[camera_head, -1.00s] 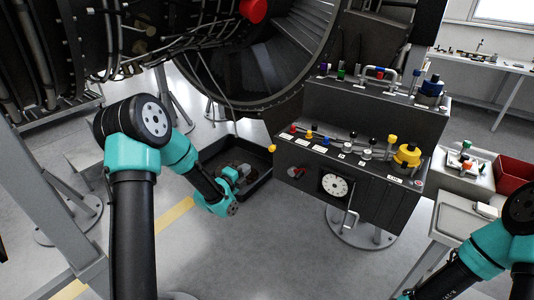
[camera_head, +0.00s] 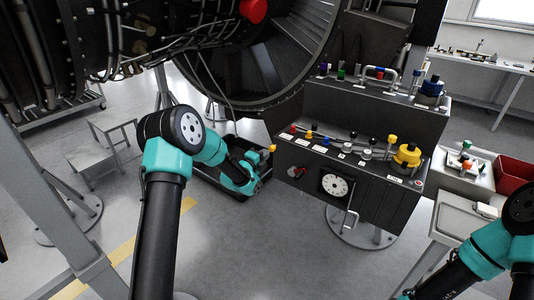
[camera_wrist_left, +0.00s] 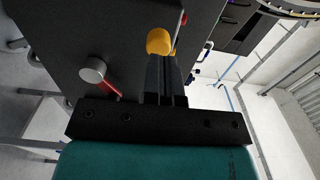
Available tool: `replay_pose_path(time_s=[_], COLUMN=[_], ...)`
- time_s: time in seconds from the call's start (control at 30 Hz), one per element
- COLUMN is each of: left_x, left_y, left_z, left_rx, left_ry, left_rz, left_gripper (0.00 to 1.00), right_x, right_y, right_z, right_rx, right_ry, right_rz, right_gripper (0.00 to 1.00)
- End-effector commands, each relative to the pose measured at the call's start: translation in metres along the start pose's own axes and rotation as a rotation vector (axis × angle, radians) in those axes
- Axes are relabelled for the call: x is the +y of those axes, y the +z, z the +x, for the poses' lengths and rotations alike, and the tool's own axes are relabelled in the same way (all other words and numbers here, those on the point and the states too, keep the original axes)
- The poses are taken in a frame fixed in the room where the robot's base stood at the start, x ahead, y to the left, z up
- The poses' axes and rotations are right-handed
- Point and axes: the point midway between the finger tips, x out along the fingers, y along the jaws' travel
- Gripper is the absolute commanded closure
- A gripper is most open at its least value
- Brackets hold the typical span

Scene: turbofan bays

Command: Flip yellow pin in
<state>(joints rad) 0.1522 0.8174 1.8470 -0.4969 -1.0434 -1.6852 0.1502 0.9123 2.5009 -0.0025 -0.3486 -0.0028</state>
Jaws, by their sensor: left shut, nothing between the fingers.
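A yellow round-headed pin (camera_head: 272,148) sticks out at the left edge of the dark control box (camera_head: 350,180). In the left wrist view the yellow pin head (camera_wrist_left: 159,41) shows just beyond my fingertips. My left gripper (camera_wrist_left: 165,62) is shut and empty, its fingers pointing at the pin. I cannot tell whether they touch it. In the head view the left wrist is beside the box's left end, and the fingers are too small to make out. My right arm is at the lower right, its gripper out of view.
A grey knob with a red lever (camera_wrist_left: 92,70) is on the box face near my left fingers. Several coloured levers and a yellow valve (camera_head: 407,155) stand on the box. A black tray (camera_head: 205,165) lies below my left arm. The engine (camera_head: 250,60) is behind.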

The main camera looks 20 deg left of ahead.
Motion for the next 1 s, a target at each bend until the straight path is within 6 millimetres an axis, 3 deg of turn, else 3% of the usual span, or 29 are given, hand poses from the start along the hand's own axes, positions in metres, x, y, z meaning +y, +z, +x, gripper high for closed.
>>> replay_pose_path(time_s=[0.2, 0.57, 0.83, 1.0], left_x=[0.000, 0.000, 0.000, 0.000], left_y=[0.000, 0.000, 0.000, 0.000], left_z=[0.018, 0.020, 0.040, 0.042], left_rx=[-0.001, 0.000, 0.000, -0.001], left_ry=[0.000, 0.000, -0.001, 0.000], left_rz=[0.001, 0.000, 0.000, 0.000], left_gripper=[1.00, 1.00, 1.00, 1.00], right_x=[0.000, 0.000, 0.000, 0.000], right_y=[0.000, 0.000, 0.000, 0.000], right_z=[0.000, 0.000, 0.000, 0.000], right_rx=[0.000, 0.000, 0.000, 0.000], right_ry=[0.000, 0.000, 0.000, 0.000], right_rz=[0.000, 0.000, 0.000, 0.000], right_gripper=[1.00, 1.00, 1.00, 1.00])
